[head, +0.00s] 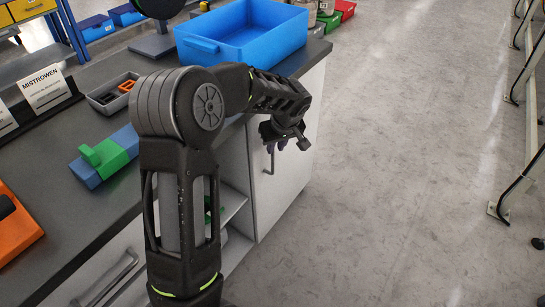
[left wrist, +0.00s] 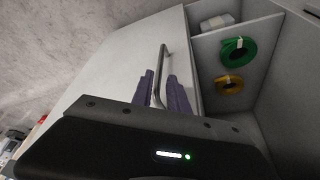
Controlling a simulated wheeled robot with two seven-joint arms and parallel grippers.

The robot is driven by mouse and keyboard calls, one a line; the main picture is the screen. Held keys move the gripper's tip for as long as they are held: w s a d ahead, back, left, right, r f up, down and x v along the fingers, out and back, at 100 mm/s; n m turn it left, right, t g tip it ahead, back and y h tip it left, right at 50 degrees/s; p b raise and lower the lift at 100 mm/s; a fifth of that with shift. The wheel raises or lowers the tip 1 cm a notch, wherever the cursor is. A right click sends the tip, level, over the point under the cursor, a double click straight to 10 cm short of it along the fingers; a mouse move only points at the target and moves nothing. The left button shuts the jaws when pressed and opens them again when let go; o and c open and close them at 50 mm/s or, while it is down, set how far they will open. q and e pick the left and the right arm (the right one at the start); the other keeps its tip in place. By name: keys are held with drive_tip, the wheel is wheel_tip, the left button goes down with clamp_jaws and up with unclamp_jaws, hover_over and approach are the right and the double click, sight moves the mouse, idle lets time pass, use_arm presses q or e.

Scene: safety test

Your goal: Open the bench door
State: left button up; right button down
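The bench door is a pale panel (head: 292,158) at the right end of the bench front, with an upright bar handle (head: 269,160). My left gripper (head: 283,143) is at the handle. The left wrist view shows the door (left wrist: 120,65) and handle (left wrist: 162,62), with the purple fingers (left wrist: 163,93) apart, one on each side of the bar. A gap shows beside the right finger. My right gripper is not in view.
An open shelf space beside the door holds a green roll (left wrist: 233,52) and a yellow roll (left wrist: 229,85). A blue bin (head: 245,35) and a green-and-blue block (head: 105,157) are on the bench. The floor (head: 420,150) right of the door is clear; metal frames stand further right.

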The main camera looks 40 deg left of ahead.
use_arm(q)
hover_over(273, 171)
drive_tip(key=f, duration=0.7)
drive_tip(key=shift+w+a+b, duration=0.2)
drive_tip(key=shift+b, duration=0.2)
drive_tip(key=shift+c, duration=0.4)
clamp_jaws()
idle(0.5)
